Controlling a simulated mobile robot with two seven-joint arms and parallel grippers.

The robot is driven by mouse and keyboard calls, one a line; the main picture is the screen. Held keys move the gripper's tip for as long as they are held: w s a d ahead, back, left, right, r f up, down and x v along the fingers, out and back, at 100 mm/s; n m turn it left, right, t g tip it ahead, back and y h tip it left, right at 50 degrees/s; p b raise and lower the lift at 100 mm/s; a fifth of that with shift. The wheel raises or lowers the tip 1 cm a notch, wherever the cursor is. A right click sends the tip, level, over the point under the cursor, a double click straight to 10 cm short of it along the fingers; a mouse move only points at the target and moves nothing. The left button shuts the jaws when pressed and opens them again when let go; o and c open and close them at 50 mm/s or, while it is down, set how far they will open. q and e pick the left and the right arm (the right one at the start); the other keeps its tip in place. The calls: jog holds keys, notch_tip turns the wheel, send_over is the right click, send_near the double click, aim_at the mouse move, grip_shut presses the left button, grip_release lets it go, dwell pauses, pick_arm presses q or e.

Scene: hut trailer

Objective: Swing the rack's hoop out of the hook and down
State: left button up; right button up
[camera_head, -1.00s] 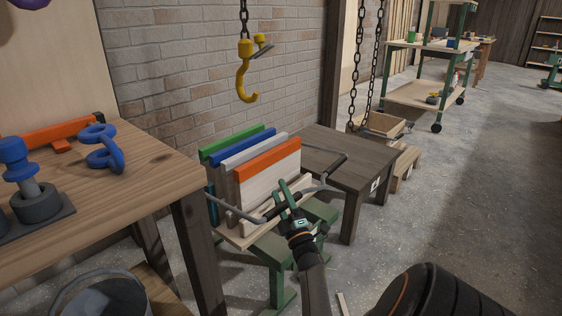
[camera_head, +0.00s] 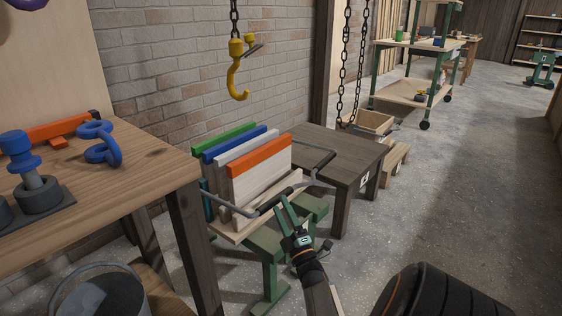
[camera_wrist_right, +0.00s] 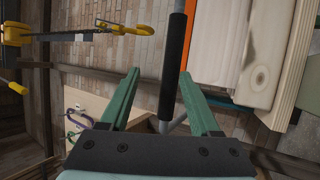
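The rack (camera_head: 233,233) is a pale wooden tray on a green stand, holding upright boards with coloured top edges. Its hoop (camera_head: 314,168) is a thin grey bar with a black grip (camera_head: 274,200), low in front of the boards. The yellow hook (camera_head: 238,80) hangs on a chain above, empty and apart from the hoop. My right gripper (camera_head: 285,208) is at the grip's near side. In the right wrist view its green fingers (camera_wrist_right: 160,76) are spread, with the black grip (camera_wrist_right: 174,68) showing between and beyond them; contact is unclear. My left gripper is not in view.
A wooden workbench (camera_head: 140,168) with blue and grey fittings stands at left, a bucket (camera_head: 98,296) below it. A dark low table (camera_head: 345,155) stands close right of the rack. Chains hang behind it.

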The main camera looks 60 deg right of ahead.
jog(key=s+a+f, duration=0.1)
jog(key=a+f, duration=0.1)
jog(key=f, duration=0.4)
jog(key=s+a+f, duration=0.1)
jog(key=a+f, duration=0.2)
jog(key=f, duration=0.4)
jog(key=shift+s+a, duration=0.25)
jog(key=shift+a, duration=0.1)
dwell(0.8)
dwell(0.8)
